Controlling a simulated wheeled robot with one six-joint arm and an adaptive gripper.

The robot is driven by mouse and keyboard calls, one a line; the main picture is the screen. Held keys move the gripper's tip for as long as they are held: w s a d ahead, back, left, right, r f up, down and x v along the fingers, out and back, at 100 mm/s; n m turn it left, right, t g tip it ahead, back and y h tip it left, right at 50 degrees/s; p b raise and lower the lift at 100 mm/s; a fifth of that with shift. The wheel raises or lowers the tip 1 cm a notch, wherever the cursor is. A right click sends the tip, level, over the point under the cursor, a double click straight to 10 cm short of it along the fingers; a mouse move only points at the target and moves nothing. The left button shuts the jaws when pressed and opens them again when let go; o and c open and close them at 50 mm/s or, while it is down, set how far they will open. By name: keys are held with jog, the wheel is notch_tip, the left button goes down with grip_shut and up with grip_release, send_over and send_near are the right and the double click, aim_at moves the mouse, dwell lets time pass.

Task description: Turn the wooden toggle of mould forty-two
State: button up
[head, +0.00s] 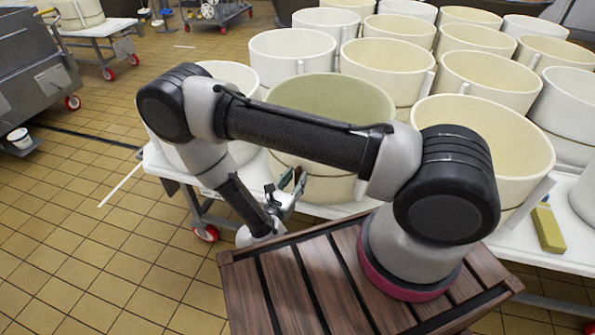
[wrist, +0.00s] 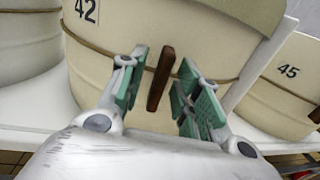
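Mould forty-two (wrist: 112,42) is a cream tub with a black "42" label and a cord around it, filling the middle of the wrist view. Its wooden toggle (wrist: 160,80) is a dark brown stick, slightly tilted from upright, lying against the cord. My gripper (wrist: 160,82) is open, with one green-padded finger on each side of the toggle and gaps visible on both sides.
Mould forty-five (wrist: 275,85) stands close on the right, and another mould (wrist: 30,60) on the left. Many moulds crowd the white table (head: 500,238) behind. A yellow-handled brush (head: 548,228) lies at the table's right. Open tiled floor (head: 80,240) is at the left.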

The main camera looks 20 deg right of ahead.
jog(key=shift+w+d, duration=0.2)
jog(key=shift+d, duration=0.05)
grip_shut()
jog(key=shift+n, duration=0.3)
jog(key=n, duration=0.3)
jog(key=shift+a+n, duration=0.1)
jog(key=shift+n, duration=0.2)
jog(key=n, duration=0.4)
jog(key=shift+w+a+f+n, duration=0.1)
jog(key=shift+w+n, duration=0.05)
jog(key=shift+n, duration=0.15)
jog(key=n, duration=0.9)
jog(key=shift+a+f, duration=0.1)
jog(key=shift+f, duration=0.2)
